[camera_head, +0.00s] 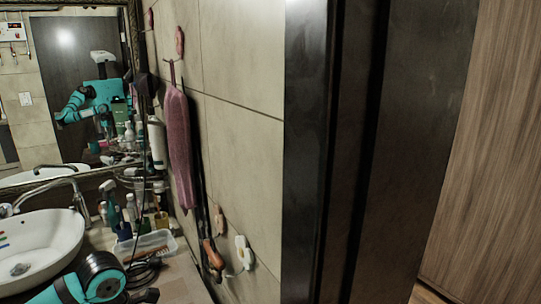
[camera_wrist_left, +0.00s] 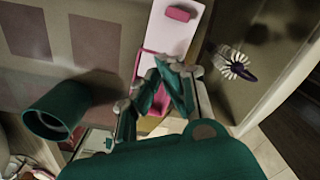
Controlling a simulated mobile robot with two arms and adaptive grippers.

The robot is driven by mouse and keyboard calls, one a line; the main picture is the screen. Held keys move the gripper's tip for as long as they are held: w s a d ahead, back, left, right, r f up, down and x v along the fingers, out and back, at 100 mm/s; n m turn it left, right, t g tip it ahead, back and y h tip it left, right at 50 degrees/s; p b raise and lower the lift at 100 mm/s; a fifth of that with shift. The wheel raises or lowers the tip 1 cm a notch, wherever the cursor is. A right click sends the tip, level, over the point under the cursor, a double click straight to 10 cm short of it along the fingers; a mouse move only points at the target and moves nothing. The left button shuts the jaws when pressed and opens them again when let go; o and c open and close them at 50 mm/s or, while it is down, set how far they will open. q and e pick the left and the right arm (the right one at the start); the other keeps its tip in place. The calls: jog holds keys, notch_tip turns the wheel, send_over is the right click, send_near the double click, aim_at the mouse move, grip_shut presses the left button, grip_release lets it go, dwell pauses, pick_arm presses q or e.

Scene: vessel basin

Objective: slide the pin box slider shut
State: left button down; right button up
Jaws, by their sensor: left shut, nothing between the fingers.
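In the left wrist view, the pin box appears as a white slider panel (camera_wrist_left: 168,38) with a small pink grip (camera_wrist_left: 180,14) at its far end. A pink part of the box (camera_wrist_left: 158,102) shows at the panel's near end, partly hidden by my fingers. My left gripper (camera_wrist_left: 158,76) is shut and empty, its tips over or beside the near end of the white panel; I cannot tell if they touch. In the head view only my teal left arm shows at the bottom left. My right gripper is in neither view.
A dark green cup (camera_wrist_left: 55,108) lies left of my gripper, and a white-bristled brush (camera_wrist_left: 232,68) is to the right. The head view shows a basin (camera_head: 40,245), a clear tray (camera_head: 148,245), bottles, a hanging pink towel (camera_head: 180,145) and a dark door frame (camera_head: 335,150).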

pick_arm(q)
jog(key=shift+f+b, duration=1.05)
dwell(0.7)
jog(key=shift+s+a, duration=0.1)
jog(key=shift+a, duration=0.1)
jog(key=shift+s+a, duration=0.2)
jog(key=shift+a, duration=0.15)
dwell(0.4)
jog(key=shift+r+p, duration=1.85)
jog(key=shift+r, duration=1.75)
jog(key=shift+f, duration=0.1)
